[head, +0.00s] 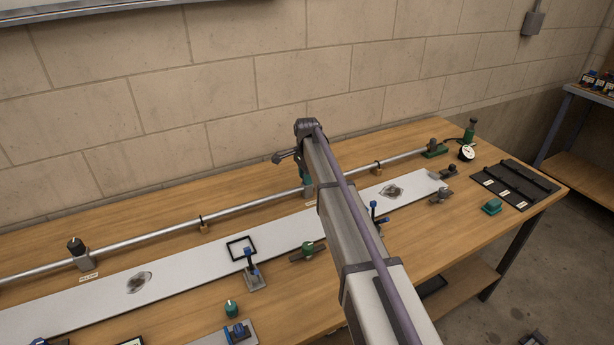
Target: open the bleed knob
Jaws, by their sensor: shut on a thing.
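My arm reaches up from the bottom and across the bench, and its far end bends down behind its own link. My gripper is hidden behind the arm, so I cannot see its fingers or what is between them. A black-topped knob (75,244) stands on a grey block on the long metal pipe (150,229) at the left. A small label (88,277) in front of it is too small to read. A teal part (305,173) shows beside the arm near the pipe, partly covered. I cannot tell which one is the bleed knob.
A long white plate (190,268) with grey smudges lies along the wooden bench (420,240). Blue and green clamps (252,270) stand along its front edge. A gauge (466,153) and a black tray (515,184) are at the right. A block wall is behind.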

